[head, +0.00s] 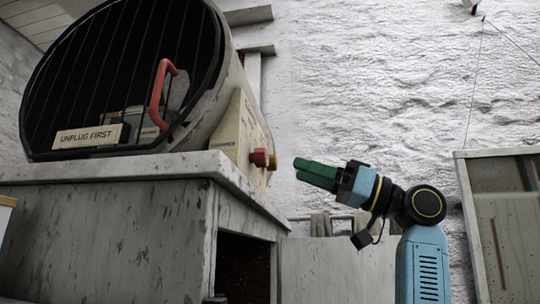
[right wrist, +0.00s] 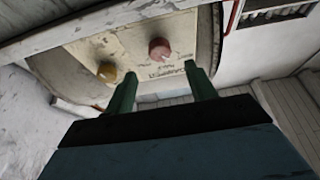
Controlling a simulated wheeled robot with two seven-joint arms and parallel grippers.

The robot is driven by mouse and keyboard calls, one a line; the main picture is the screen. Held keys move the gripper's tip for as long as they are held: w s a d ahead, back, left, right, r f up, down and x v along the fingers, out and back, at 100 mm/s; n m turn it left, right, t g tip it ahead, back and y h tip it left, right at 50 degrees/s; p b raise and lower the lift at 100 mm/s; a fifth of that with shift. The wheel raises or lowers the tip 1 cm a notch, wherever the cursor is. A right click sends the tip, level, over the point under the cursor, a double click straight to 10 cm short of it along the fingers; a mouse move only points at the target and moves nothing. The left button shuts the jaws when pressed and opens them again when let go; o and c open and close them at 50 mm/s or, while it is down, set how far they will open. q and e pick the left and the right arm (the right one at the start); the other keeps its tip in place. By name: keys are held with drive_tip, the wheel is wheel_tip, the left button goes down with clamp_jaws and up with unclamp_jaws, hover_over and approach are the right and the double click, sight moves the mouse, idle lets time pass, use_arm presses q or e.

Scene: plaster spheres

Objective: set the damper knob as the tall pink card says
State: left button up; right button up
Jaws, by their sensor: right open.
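A cream control panel (head: 240,135) is on the side of a large round drum. A red knob (head: 260,157) sticks out from it, and the same knob shows reddish pink in the right wrist view (right wrist: 159,49). A yellow knob (right wrist: 107,71) sits beside it. The small lettering near the red knob is upside down and I cannot read it surely, so I cannot tell which is the damper knob. My right gripper (head: 298,169) is open and empty, pointing at the panel, a little apart from the red knob. I see no tall pink card. My left gripper is out of view.
The drum (head: 205,120) has a barred dark front, a red handle (head: 158,92) and an "UNPLUG FIRST" sign (head: 88,137). It stands on a worn grey bench (head: 110,168). A framed panel (head: 505,225) stands at the right. Free space lies around my right gripper.

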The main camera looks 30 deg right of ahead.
sight(267, 159)
drive_tip(key=p+x, duration=0.2)
drive_tip(key=x, duration=0.6)
drive_tip(key=shift+c, duration=0.3)
drive_tip(key=c, duration=0.9)
